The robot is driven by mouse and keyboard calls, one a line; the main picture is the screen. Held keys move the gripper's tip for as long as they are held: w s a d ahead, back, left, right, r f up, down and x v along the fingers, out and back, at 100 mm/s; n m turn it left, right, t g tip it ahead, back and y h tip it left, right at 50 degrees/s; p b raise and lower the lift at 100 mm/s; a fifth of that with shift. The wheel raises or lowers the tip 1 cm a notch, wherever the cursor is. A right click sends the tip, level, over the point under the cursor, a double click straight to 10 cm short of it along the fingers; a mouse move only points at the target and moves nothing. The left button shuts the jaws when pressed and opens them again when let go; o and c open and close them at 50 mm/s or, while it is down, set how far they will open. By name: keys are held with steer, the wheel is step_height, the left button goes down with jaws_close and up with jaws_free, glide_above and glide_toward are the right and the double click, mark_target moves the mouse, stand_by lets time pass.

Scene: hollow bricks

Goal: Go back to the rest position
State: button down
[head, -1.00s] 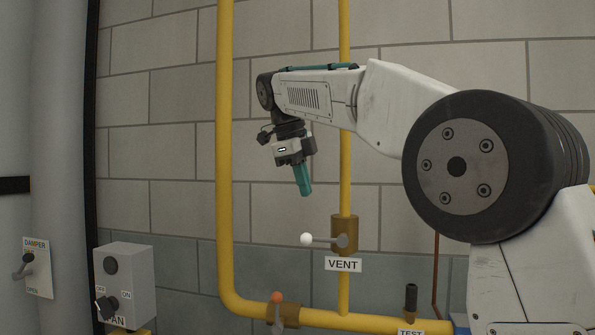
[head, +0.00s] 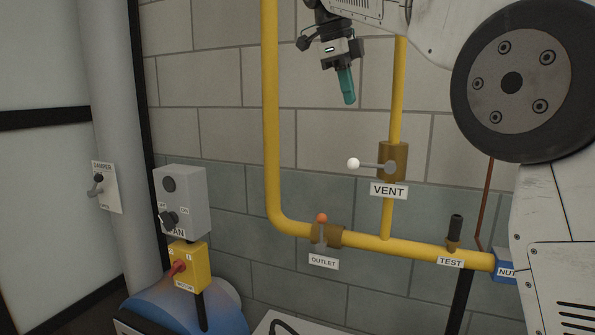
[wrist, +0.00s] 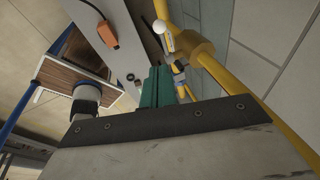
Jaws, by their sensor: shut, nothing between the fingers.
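My gripper (head: 347,86) hangs from my arm at the top middle of the head view, its teal fingers pointing down and shut with nothing between them. It is above and left of the vent valve, apart from it, in front of the block wall. The teal fingers also show in the wrist view (wrist: 156,88). The vent valve (head: 393,160) has a grey lever with a white knob, lying level and pointing left. The white knob also shows in the wrist view (wrist: 163,26).
Yellow pipes (head: 271,120) run down and along the wall. The outlet valve (head: 327,236) has an orange-knobbed lever standing upright. A grey fan switch box (head: 187,200), a yellow motor switch (head: 188,267) and a damper lever (head: 97,187) are at left. A test fitting (head: 454,232) is at right.

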steer(key=s+d+f+n+y, duration=0.15)
steer(key=s+f+n, duration=0.25)
steer(key=f+n, duration=0.85)
steer(key=s+d+f+n, duration=0.3)
steer(key=s+f, duration=0.3)
steer(key=s, duration=0.5)
steer(key=s+d+f+n+y, duration=0.1)
steer(key=s+d+f+n, duration=0.3)
steer(key=s, duration=0.7)
steer(key=s+d+f+n, duration=0.4)
steer(key=s+f, duration=0.4)
steer(key=s, duration=0.4)
steer(key=shift+f+y, duration=0.3)
steer(key=shift+y, duration=0.05)
steer(key=shift+n, duration=0.25)
